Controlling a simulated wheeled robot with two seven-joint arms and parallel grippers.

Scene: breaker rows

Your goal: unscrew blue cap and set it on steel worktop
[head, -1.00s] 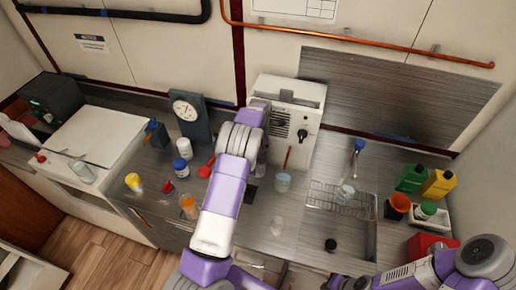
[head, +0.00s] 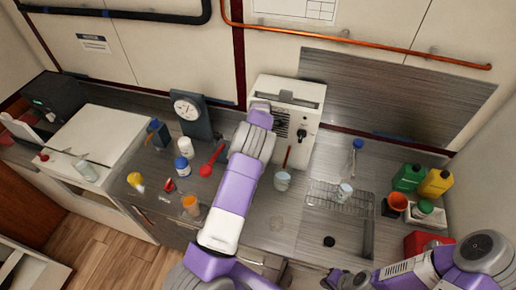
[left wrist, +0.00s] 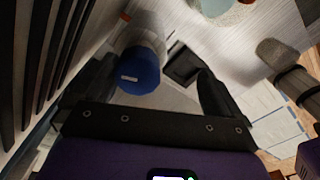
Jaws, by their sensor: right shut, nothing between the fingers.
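In the left wrist view a blue cap (left wrist: 139,71) with a small white mark sits on a pale cylindrical body (left wrist: 139,32). My left gripper (left wrist: 158,88) is open. The cap shows between its fingers, close to the left one; I cannot tell whether they touch. In the head view my left arm hides this gripper and this cap. A white jar with a blue lid (head: 182,167) stands on the steel worktop (head: 262,228), left of my arm. My right gripper (head: 336,280) is shut and empty at the bottom edge.
The white vented machine (head: 296,104) stands behind my left arm. A beaker (head: 282,181) is right of the arm. A rack (head: 325,197) holds another cup (head: 345,192). The front middle is clear.

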